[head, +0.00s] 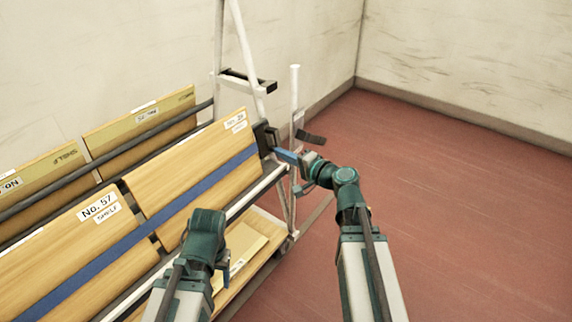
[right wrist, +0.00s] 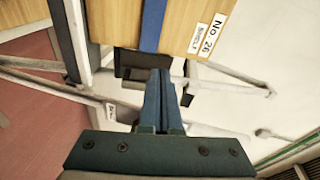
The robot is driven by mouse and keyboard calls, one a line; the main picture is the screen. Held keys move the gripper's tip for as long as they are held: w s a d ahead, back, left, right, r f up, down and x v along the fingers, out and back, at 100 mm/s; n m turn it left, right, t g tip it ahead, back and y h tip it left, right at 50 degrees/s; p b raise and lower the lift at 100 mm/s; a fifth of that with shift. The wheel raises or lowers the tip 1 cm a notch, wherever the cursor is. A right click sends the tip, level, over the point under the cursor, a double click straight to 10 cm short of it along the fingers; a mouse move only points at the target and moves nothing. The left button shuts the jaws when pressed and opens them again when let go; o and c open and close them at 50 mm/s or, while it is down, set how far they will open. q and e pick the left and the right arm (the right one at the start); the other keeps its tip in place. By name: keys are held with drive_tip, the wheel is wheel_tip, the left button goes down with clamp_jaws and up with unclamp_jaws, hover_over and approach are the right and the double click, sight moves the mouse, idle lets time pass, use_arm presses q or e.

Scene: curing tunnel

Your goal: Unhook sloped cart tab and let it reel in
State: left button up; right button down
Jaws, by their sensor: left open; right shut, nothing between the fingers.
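The sloped cart (head: 190,165) carries wooden boards, and a blue strap (head: 205,183) runs across their faces to a black fitting (head: 266,136) at the right end. The strap (right wrist: 152,24) and the black fitting (right wrist: 130,65) also show in the right wrist view. I cannot make out a separate tab, or whether it is hooked. My right gripper (head: 280,154) is shut and empty, its blue fingertips (right wrist: 158,74) close to the fitting; I cannot tell if they touch it. My left gripper (head: 226,272) is open, in front of the cart's lower shelf, its fingers mostly hidden.
A white upright post (head: 294,90) stands beside the right gripper, with a small dark piece (head: 311,137) near it. A lower shelf (head: 252,238) holds another board. Red floor (head: 450,190) is clear to the right; pale walls (head: 440,65) close the back.

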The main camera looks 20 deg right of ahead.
sight(270, 142)
drive_tip(key=w+d+f+m+t+h+b, duration=0.1)
drive_tip(key=d+f+m+t+h+b, duration=0.1)
drive_tip(key=d+f+m+b, duration=0.3)
use_arm(q)
wheel_tip(270, 142, down, 6)
drive_tip(key=shift+p, duration=0.45)
use_arm(e)
drive_tip(key=w+a+r+n, duration=0.1)
drive_tip(key=w, duration=0.8)
drive_tip(key=shift+w+r+t, duration=0.25)
drive_tip(key=shift+r+t, duration=0.05)
drive_tip(key=shift+r, duration=0.1)
use_arm(q)
drive_tip(key=shift+f, duration=0.1)
use_arm(e)
drive_tip(key=shift+a, duration=0.1)
